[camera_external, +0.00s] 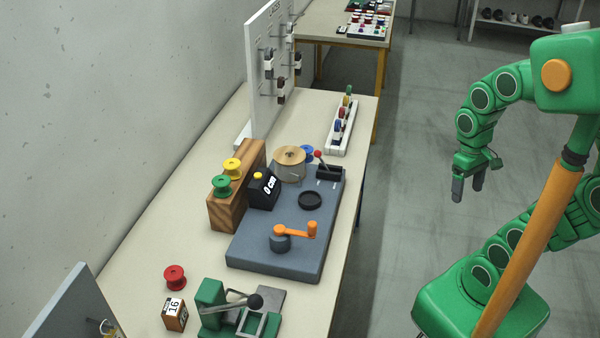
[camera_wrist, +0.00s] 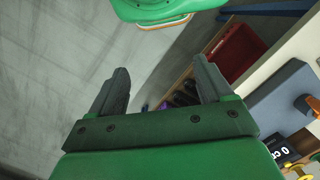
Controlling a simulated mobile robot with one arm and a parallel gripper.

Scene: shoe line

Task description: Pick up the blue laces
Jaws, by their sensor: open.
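A blue spool (camera_external: 307,153), which may carry the blue laces, shows in the external view, partly hidden behind a round wooden drum (camera_external: 289,164) and a lever at the far end of the grey machine base (camera_external: 275,235). A small blue item (camera_external: 338,126) also stands in a white rack; I cannot tell if it is laces. My gripper (camera_external: 467,187) is open and empty, pointing down over the floor right of the table and well apart from both. In the wrist view its two fingers (camera_wrist: 160,75) are spread with nothing between them. No blue spool is clear there.
Green (camera_external: 222,185) and yellow (camera_external: 232,167) spools sit on a wooden block (camera_external: 250,180). A red spool (camera_external: 175,277) and a green lever press (camera_external: 210,300) stand nearer. An upright white board (camera_external: 262,75) rises at the back. The wrist view shows a red bin (camera_wrist: 235,52).

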